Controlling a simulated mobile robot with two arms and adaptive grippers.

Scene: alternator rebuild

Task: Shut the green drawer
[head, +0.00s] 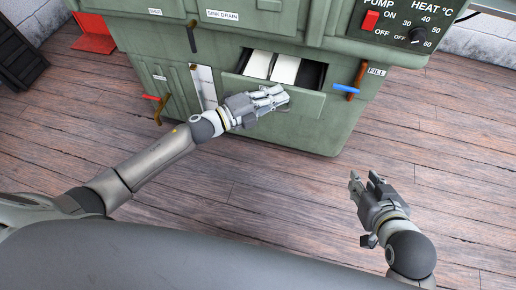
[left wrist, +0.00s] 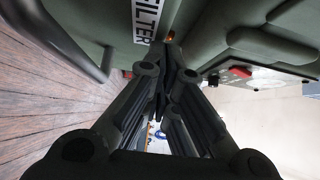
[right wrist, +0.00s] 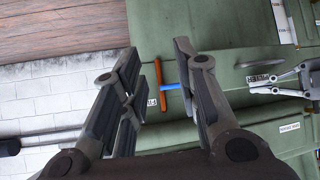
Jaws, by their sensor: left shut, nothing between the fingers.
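The green drawer (head: 306,104) is pulled out of the green cabinet in the head view, with white pieces (head: 285,69) and a dark gap showing behind its front panel. My left gripper (head: 284,95) is shut and empty, over the drawer's front panel; whether it touches cannot be told. In the left wrist view its closed fingers (left wrist: 168,62) point at a green surface beside a FILTER label (left wrist: 146,22). My right gripper (head: 365,179) is open and empty above the floor, right of the drawer. Its spread fingers (right wrist: 158,58) show in the right wrist view.
The green cabinet (head: 330,135) carries a FILL valve with a blue handle (head: 346,89) right of the drawer and another valve with a red handle (head: 151,98) to the left. A heater panel (head: 405,22) is at upper right. The wooden floor (head: 270,185) in front is clear.

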